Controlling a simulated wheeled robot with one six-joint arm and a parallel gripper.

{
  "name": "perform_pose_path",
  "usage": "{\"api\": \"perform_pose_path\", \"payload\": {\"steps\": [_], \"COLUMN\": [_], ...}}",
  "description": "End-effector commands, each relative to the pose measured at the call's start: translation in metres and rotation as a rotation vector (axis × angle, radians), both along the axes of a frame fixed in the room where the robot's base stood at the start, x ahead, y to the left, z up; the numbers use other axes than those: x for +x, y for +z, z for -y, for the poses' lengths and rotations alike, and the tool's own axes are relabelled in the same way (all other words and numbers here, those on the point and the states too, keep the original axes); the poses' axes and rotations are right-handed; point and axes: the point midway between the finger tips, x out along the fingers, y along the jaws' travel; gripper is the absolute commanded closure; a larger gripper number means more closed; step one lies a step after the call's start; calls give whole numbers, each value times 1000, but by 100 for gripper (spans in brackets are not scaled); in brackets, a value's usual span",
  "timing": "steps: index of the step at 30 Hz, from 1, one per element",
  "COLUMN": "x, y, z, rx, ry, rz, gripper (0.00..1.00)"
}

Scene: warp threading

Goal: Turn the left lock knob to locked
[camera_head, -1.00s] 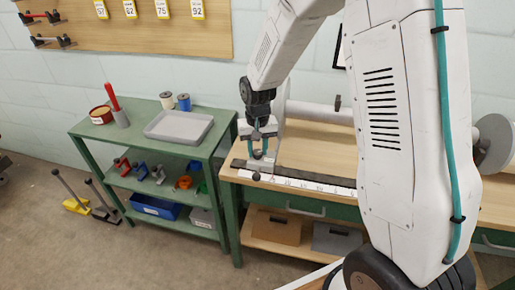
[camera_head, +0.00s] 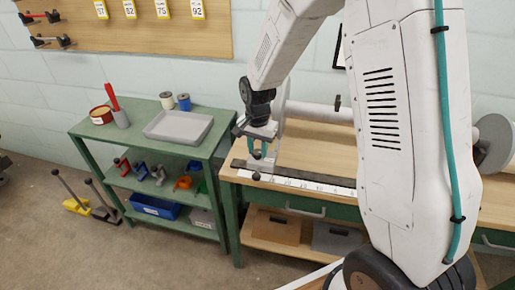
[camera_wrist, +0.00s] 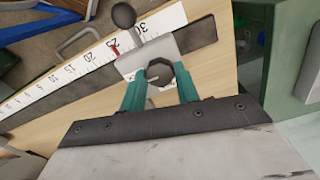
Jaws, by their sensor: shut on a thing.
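The left lock knob (camera_wrist: 161,70) is a dark, many-sided knob with a small pale mark, on a grey metal block (camera_wrist: 140,57) at the left end of the ruler rail. My gripper (camera_head: 258,147) is above this block, pointing down. In the wrist view its two teal fingers are shut on the knob, one on each side. A black ball handle (camera_wrist: 123,15) sticks out just beyond the block. In the head view my fingers and wrist hide most of the knob. I cannot tell from its mark whether it is locked.
A white ruler (camera_wrist: 88,62) with a red pointer runs beside the dark rail (camera_wrist: 60,95) along the bench's front. A grey disc and long roller stand behind my gripper. A green shelf cart with a grey tray (camera_head: 178,126) stands to the left.

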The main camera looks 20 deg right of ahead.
Motion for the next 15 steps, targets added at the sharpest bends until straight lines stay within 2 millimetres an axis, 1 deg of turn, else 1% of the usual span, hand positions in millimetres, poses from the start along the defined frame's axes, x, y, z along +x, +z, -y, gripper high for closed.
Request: {"api": "perform_pose_path", "payload": {"steps": [14,15], "x": [0,0], "y": [0,0], "z": [0,0], "rx": [1,1], "ry": [-12,-12], "rz": [1,1], "gripper": [92,58]}}
